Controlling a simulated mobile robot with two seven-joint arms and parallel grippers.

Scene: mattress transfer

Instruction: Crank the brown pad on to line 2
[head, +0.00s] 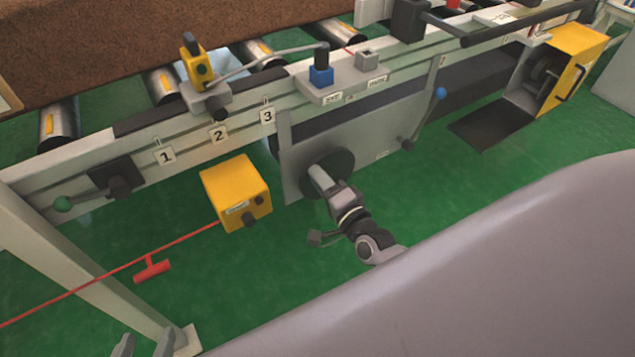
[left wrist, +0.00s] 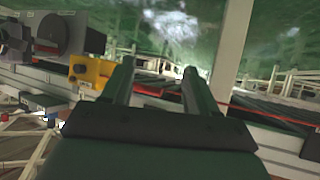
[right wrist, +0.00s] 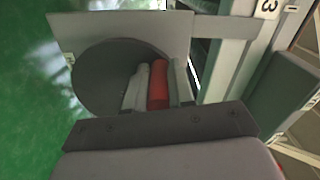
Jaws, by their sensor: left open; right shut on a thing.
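The brown pad (head: 150,35) lies on the rollers at the upper left of the head view, and its left part is cut off by the frame. The line 2 label (head: 219,134) is on the rail between labels 1 (head: 165,155) and 3 (head: 267,116). A dark crank disc (head: 342,160) is on the grey side plate. My right gripper (head: 320,180) is at it; in the right wrist view it is shut on the red crank handle (right wrist: 158,85). My left gripper (head: 144,346) is open and empty at the bottom left; its fingers also show in the left wrist view (left wrist: 158,80).
A yellow clamp (head: 198,62) stands on the rail above label 2. A blue-knobbed lever (head: 424,115) is to the right. A large grey surface (head: 480,270) fills the lower right.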

